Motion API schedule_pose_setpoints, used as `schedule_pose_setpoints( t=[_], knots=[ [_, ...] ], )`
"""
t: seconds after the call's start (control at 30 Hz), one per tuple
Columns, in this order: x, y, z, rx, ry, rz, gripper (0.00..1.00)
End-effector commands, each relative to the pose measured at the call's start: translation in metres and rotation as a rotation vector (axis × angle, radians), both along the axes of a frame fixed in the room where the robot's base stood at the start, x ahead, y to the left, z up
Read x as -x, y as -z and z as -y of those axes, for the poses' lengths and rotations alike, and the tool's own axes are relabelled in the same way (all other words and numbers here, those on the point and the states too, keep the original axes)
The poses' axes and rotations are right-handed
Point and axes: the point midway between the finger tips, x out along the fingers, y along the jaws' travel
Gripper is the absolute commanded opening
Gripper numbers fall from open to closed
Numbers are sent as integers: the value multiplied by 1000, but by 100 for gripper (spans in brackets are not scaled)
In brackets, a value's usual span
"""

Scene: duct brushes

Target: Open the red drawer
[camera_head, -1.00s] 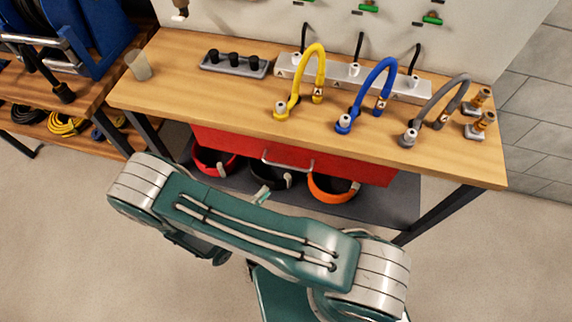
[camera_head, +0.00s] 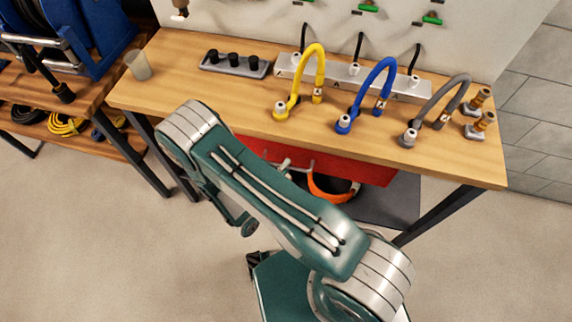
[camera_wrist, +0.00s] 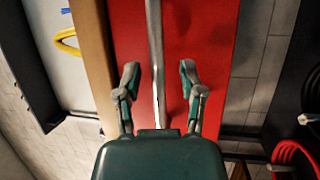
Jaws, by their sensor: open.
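The red drawer (camera_head: 365,165) is under the front of the wooden workbench and looks shut. My arm hides its left part in the head view. In the wrist view its red front (camera_wrist: 205,35) fills the middle. Its metal handle bar (camera_wrist: 154,50) runs lengthwise between the two fingers of my gripper (camera_wrist: 159,78). The fingers are open, one on each side of the bar, with a gap to it on both sides. Whether the fingertips reach around the bar in depth is hard to tell. In the head view my gripper is mostly hidden behind my arm.
The workbench top (camera_head: 220,110) holds a yellow hose (camera_head: 318,65), a blue hose (camera_head: 385,75), a grey hose (camera_head: 455,95) and a cup (camera_head: 138,65). An orange-rimmed bin (camera_head: 332,188) stands on the lower shelf. Bench legs flank the drawer. The floor in front is clear.

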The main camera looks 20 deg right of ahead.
Motion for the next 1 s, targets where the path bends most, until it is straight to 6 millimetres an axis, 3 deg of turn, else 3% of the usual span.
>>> schedule_pose_setpoints(
  t=[0.27, 0.3, 0.4, 0.43, 0.77, 1.0],
  knots=[
    [-2, 0, 2, 0, -1, 0, 51],
    [-2, 0, 2, 0, -1, 0, 47],
    [-2, 0, 2, 0, -1, 0, 2],
    [-2, 0, 2, 0, -1, 0, 0],
    [1, 1, 1, -3, -1, -3, 0],
    [24, 1, -14, -3, -4, -6, 0]
  ],
)
